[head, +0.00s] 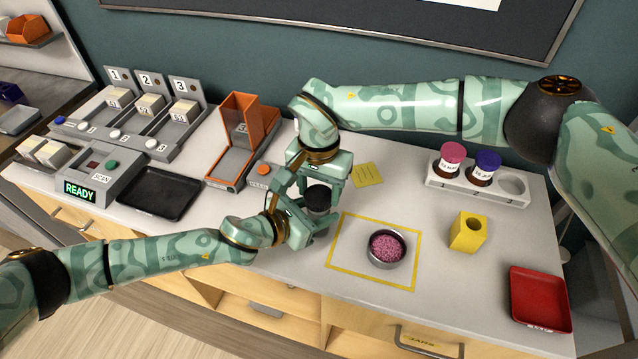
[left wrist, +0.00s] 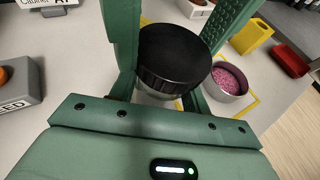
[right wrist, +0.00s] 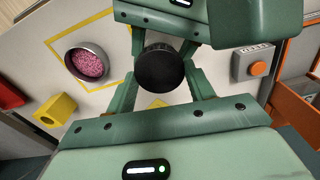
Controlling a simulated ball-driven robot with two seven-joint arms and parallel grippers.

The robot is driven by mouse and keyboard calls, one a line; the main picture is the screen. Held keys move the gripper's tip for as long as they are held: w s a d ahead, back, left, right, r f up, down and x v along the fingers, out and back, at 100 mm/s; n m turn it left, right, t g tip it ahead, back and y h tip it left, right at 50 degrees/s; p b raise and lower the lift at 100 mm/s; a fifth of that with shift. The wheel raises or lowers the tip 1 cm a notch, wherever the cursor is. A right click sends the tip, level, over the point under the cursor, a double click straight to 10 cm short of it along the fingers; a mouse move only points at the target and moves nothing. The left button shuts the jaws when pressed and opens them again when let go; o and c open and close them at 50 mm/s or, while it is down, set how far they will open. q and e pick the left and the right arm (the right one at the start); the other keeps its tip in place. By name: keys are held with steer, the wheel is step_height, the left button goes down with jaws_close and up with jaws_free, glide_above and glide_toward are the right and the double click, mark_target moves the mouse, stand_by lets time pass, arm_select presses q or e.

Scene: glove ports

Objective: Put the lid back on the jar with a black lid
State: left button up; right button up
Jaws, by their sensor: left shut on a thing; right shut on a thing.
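The black lid (head: 318,197) is between the fingers of my right gripper (head: 317,186), which is shut on it; it also shows in the right wrist view (right wrist: 160,67). The jar lies under the lid and is mostly hidden; a pale strip of jar (left wrist: 155,99) shows below the lid (left wrist: 175,58) in the left wrist view. My left gripper (head: 312,222) is shut on the jar, low at its side. The lid sits over the jar, roughly level. I cannot tell whether it is seated on the rim or just above it.
A round dish of pink grains (head: 387,249) sits inside a yellow taped square. A yellow block (head: 467,232), a red tray (head: 540,298) and a rack (head: 500,190) with two lidded jars stand to the right. A black tray (head: 160,193) and an orange bin (head: 240,125) are left.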

stand_by(0.4)
steer(key=shift+f, duration=0.8)
